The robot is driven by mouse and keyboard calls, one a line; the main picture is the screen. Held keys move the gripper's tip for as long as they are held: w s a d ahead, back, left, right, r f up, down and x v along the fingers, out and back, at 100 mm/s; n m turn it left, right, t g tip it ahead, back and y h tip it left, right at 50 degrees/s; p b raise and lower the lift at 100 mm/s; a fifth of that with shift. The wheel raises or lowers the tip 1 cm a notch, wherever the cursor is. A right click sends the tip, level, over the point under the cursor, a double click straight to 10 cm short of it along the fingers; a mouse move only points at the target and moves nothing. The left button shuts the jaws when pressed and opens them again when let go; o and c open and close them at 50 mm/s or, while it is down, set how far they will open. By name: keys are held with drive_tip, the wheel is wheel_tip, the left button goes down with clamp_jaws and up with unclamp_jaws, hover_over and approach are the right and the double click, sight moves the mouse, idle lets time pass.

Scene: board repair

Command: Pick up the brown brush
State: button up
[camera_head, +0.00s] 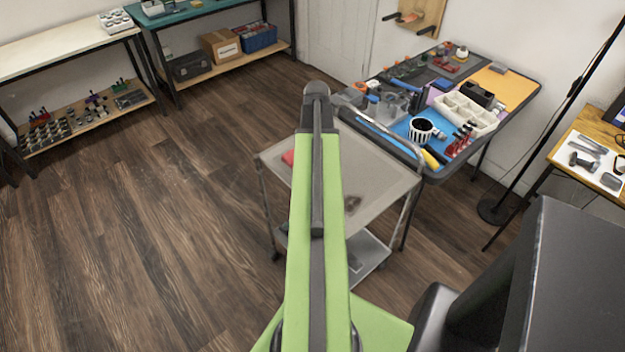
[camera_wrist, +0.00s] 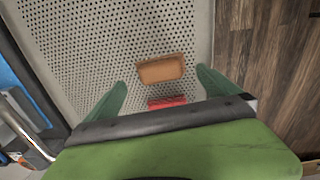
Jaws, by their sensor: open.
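A brown, block-shaped thing (camera_wrist: 162,69), which looks like the brown brush, lies on the perforated top of a metal cart (camera_wrist: 130,22) in the wrist view. My gripper (camera_wrist: 161,77) is open, with one green finger on each side of the brown thing and a gap on both sides. The fingers do not visibly touch it. I cannot tell how high they are above the cart. In the head view the cart top (camera_head: 380,183) shows on both sides of my arm, which hides my gripper and the brown thing.
A red thing (camera_wrist: 167,102) lies on the cart close to the brown one, partly covered by my gripper's body. A cluttered workbench (camera_head: 440,172) stands behind and right of the cart. Wooden floor (camera_head: 130,230) is clear on the left. Shelves (camera_head: 85,115) stand at the back left.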

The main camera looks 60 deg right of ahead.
wheel_tip(320, 180, down, 5)
drive_tip(key=b, duration=0.5)
drive_tip(key=shift+w+a+f, duration=0.1)
drive_tip(key=shift+a+f, duration=0.05)
drive_tip(key=shift+f, duration=0.05)
drive_tip(key=shift+r, duration=0.2)
drive_tip(key=c, duration=1.3)
